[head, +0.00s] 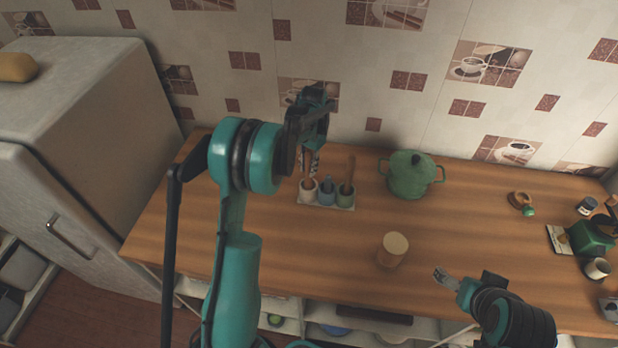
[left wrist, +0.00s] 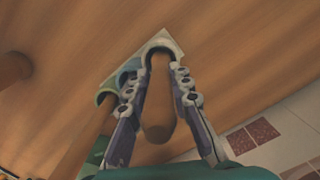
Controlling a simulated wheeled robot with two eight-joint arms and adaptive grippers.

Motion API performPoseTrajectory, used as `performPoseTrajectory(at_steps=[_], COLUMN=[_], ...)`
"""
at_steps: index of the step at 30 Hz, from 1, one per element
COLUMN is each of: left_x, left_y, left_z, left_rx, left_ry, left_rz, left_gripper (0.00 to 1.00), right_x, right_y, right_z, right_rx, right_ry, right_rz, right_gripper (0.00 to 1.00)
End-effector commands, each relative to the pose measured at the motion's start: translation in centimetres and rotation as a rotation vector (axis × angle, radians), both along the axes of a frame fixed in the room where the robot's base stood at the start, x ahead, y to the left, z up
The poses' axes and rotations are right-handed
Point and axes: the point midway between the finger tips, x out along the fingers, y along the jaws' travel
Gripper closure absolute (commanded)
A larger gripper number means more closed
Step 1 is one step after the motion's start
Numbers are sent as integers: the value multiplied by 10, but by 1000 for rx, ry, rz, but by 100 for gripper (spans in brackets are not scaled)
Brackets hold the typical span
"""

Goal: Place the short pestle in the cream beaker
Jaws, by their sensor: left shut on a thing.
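The short pestle (left wrist: 157,100) is a brown wooden stick with a rounded end near the camera. My left gripper (head: 311,160) is shut on it above the cream beaker (head: 308,192); the fingers also show on both sides of it in the left wrist view (left wrist: 156,82). The pestle's far end lines up with the mouth of the cream beaker (left wrist: 160,42) and appears to be inside it; its depth is hidden. My right gripper (head: 447,278) is low at the right, over the counter's front; its jaw opening is unclear.
The cream beaker shares a small white tray (head: 341,208) with a blue beaker (head: 327,198) and a green beaker (head: 345,199), both holding sticks. A green pot (head: 410,178) stands to the right, a wooden-topped canister (head: 392,252) in front. The counter's left part is clear.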

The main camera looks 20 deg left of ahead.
Motion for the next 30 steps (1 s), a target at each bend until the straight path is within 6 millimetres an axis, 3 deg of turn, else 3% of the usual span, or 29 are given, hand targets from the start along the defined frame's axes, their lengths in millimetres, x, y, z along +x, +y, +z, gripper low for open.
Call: performPoseTrajectory(at_steps=[10,22,23,24,30], left_x=[0,0,0,0,0], left_y=[0,0,0,0,0], left_z=[-40,-47,-46,-45,-45], left_rx=[0,0,0,0,0], left_ry=[0,0,0,0,0], left_rz=[0,0,0,0,0], left_gripper=[100,100,72,61,59], right_x=[0,0,0,0,0], right_y=[0,0,0,0,0], right_z=[-4,-9,-7,-7,-7], right_rx=[0,0,0,0,0], right_ry=[0,0,0,0,0], right_rz=[0,0,0,0,0], right_gripper=[15,15,15,15,15])
